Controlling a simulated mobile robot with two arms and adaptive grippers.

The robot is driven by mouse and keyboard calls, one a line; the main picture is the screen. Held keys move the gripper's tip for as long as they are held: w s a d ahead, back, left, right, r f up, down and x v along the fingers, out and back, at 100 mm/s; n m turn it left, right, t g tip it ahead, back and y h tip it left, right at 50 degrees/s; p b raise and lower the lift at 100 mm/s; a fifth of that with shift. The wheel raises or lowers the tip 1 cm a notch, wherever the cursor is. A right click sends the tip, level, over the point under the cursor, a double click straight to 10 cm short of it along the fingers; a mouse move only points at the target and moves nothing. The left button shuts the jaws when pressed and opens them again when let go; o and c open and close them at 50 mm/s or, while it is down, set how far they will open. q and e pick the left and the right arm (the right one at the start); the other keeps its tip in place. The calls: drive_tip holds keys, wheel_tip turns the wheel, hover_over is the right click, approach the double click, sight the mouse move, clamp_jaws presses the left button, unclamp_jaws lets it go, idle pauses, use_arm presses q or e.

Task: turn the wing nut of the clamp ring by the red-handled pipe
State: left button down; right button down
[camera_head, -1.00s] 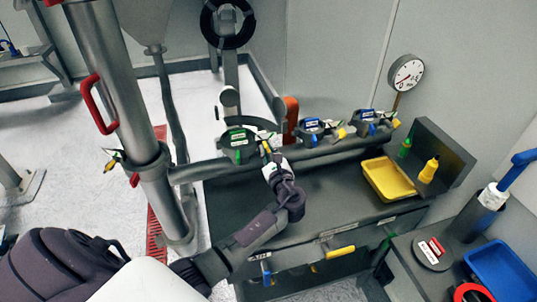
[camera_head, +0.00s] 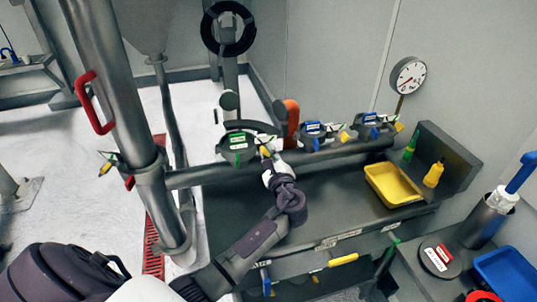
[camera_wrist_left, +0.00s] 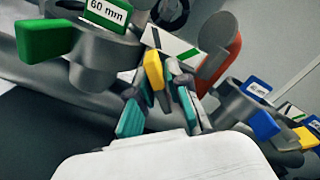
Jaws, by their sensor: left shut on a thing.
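The vertical metal pipe with a red handle (camera_head: 94,102) stands at the left in the head view. A clamp collar (camera_head: 150,168) sits around it, with a small yellow-tipped part (camera_head: 105,160) beside it. My left gripper (camera_head: 266,158) is farther right, at a dark clamp with a green tab (camera_head: 238,146) on the horizontal pipe. In the left wrist view this clamp carries a "60 mm" label (camera_wrist_left: 108,12) and a green tab (camera_wrist_left: 45,38). The gripper's teal-padded fingers are shut on its yellow wing nut (camera_wrist_left: 154,70). My right gripper is not in view.
An orange upright part (camera_head: 291,118) stands close to the gripper's right. Two blue-tabbed clamps (camera_head: 313,130) (camera_head: 372,120) follow along the pipe. A yellow tray (camera_head: 372,185) and bottles sit on the dark bench. The bench top in front of the pipe is largely clear.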

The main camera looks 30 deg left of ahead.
use_arm(q)
drive_tip(key=c, duration=1.3)
unclamp_jaws()
drive_tip(key=shift+o, duration=0.2)
drive_tip(key=v, duration=1.2)
drive_tip(key=shift+s+f, duration=0.1)
